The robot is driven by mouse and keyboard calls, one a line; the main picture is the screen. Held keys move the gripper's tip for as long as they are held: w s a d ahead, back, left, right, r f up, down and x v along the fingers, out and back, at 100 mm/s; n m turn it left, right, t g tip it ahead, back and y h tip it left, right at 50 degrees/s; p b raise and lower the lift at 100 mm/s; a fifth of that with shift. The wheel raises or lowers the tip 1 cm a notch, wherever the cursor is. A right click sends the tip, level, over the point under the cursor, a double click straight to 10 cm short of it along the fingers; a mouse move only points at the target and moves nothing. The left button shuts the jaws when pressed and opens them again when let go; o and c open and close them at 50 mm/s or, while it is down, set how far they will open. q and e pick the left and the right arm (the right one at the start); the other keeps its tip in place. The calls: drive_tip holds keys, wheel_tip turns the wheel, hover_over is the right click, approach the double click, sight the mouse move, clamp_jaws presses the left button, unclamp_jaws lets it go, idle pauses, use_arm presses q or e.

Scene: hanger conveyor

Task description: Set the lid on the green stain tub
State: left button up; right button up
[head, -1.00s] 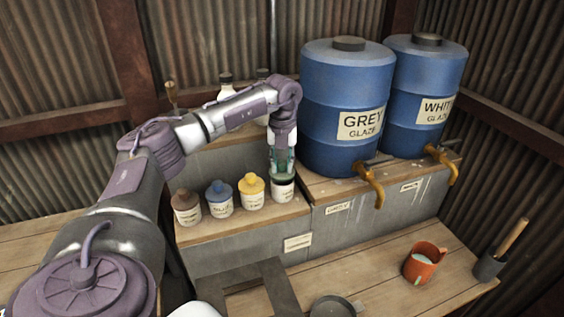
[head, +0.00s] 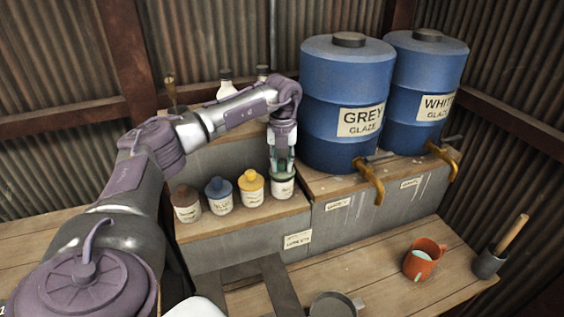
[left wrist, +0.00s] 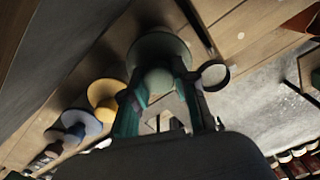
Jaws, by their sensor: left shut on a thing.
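The green lid (left wrist: 158,48) is in my left gripper (head: 282,167), whose fingers close around its knob. In the head view the lid is a dark green band right at the top of the white, labelled green stain tub (head: 283,188). I cannot tell whether it rests fully on the rim. In the left wrist view the lid hides the tub beneath it. The tub stands upright at the right end of a row of tubs. My right gripper is not in view.
Tubs with yellow (head: 251,188), blue (head: 219,196) and brown (head: 186,203) lids stand to the left on the same shelf. The grey glaze barrel (head: 346,105) is close on the right. An orange jug (head: 421,259) is on the lower bench.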

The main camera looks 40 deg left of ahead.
sight(282, 162)
use_arm(q)
drive_tip(key=shift+f, duration=0.55)
idle(1.3)
drive_tip(key=o, duration=0.7)
drive_tip(key=o, duration=0.5)
drive_tip(key=shift+o, duration=0.2)
wheel_tip(282, 162, up, 12)
drive_tip(key=shift+f, duration=0.15)
idle(0.4)
